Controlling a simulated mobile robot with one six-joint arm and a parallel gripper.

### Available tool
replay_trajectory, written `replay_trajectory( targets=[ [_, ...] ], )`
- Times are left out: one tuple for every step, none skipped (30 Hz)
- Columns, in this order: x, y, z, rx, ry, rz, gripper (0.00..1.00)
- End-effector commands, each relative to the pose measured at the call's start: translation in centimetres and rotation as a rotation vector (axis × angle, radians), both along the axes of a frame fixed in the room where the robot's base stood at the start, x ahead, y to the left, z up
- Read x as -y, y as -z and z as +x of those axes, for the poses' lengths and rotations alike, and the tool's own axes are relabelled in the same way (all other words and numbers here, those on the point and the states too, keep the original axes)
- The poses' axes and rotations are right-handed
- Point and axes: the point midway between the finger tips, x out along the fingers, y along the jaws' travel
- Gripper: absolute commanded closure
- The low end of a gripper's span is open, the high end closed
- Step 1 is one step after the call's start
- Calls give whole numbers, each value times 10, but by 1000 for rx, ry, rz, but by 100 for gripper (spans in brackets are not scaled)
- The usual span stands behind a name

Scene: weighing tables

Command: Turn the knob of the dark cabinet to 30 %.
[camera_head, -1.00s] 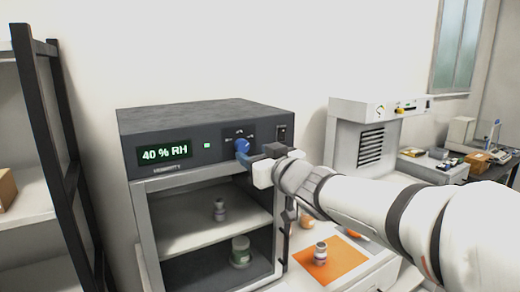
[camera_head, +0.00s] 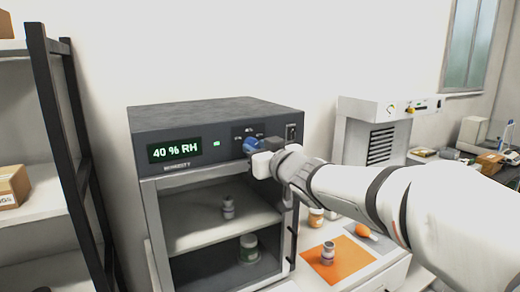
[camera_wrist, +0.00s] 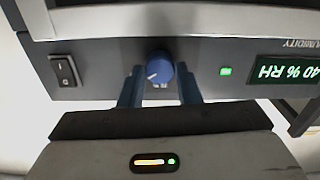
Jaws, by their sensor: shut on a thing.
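The dark cabinet (camera_head: 215,117) stands against the wall, with its green display (camera_head: 174,149) reading 40 % RH. Its blue knob (camera_head: 252,144) is on the front panel, right of the display, partly hidden by my gripper (camera_head: 256,147). In the wrist view the blue knob (camera_wrist: 159,67) shows a white pointer line and sits between the two blue fingers of my gripper (camera_wrist: 160,82). The gripper is shut on the knob. The wrist view shows the display (camera_wrist: 285,70) upside down.
A rocker switch (camera_head: 291,132) is right of the knob. Below, the cabinet's open compartment holds a small vial (camera_head: 228,207) and a jar (camera_head: 249,248). An orange mat (camera_head: 350,254) lies on the table at right. A dark-framed shelf (camera_head: 65,150) stands at left.

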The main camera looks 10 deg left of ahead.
Motion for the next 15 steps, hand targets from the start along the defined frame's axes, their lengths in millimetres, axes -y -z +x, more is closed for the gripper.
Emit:
replay_trajectory(
  targets=[
    [0,0,0,0,0,0,81],
    [0,0,0,0,0,0,83],
    [0,0,0,0,0,0,86],
    [0,0,0,0,0,0,89],
    [0,0,0,0,0,0,91],
    [0,0,0,0,0,0,93],
    [0,0,0,0,0,0,93],
    [0,0,0,1,0,-1,93],
    [0,0,0,2,0,-2,93],
    [0,0,0,4,0,-5,93],
    [0,1,0,6,0,-8,93],
    [0,1,0,10,0,-14,93],
    [0,1,0,14,0,-19,93],
    [0,1,0,19,0,-26,93],
    [0,1,0,27,0,-37,93]
  ],
)
